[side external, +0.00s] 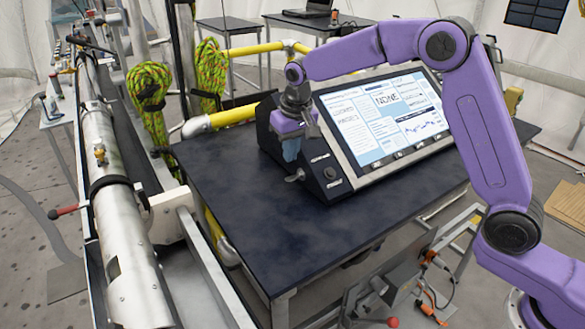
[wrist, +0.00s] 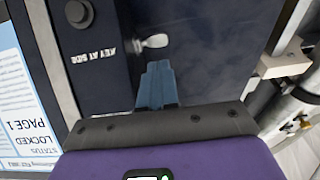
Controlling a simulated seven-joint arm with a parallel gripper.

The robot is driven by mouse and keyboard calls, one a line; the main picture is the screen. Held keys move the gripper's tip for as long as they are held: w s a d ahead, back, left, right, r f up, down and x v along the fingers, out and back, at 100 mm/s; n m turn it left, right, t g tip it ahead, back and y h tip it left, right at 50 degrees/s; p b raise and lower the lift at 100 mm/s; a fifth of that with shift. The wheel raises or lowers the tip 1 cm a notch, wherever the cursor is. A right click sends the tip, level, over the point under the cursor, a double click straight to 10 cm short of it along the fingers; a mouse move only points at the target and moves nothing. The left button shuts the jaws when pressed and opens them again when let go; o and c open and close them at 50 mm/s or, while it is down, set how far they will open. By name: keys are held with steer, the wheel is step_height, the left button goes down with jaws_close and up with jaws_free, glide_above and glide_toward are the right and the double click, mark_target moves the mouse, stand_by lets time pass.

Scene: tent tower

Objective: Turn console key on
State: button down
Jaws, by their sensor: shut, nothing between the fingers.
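The console (side external: 322,170) is a dark box with a large tilted screen (side external: 385,115), standing on the dark table. My gripper (side external: 290,150) points down just above and behind the key. In the wrist view its blue fingers (wrist: 157,85) are together, empty, with the tips a little short of the key and apart from it. The screen's status text reads "LOCKED".
A round black knob (side external: 330,173) sits beside the key, also at the wrist view's top left (wrist: 79,13). The front of the table (side external: 300,235) is clear. A long metal tube (side external: 115,205) and yellow pipes (side external: 235,116) stand to the left.

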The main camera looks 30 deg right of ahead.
mark_target(291, 178)
steer(key=shift+s+f, duration=0.25)
steer(key=shift+f, duration=0.95)
steer(key=shift+s+f, duration=0.2)
steer(key=shift+f, duration=0.95)
steer(key=shift+f, duration=0.1)
steer(key=shift+s+f, duration=0.65)
steer(key=shift+f, duration=0.05)
steer(key=shift+w+r, duration=0.25)
steer(key=shift+w, duration=0.55)
steer(key=shift+w+r, duration=0.1)
steer(key=shift+r, duration=0.35)
steer(key=s+r, duration=0.5)
steer(key=r, duration=0.7)
steer(key=shift+s+r, duration=0.15)
steer(key=shift+r, duration=0.2)
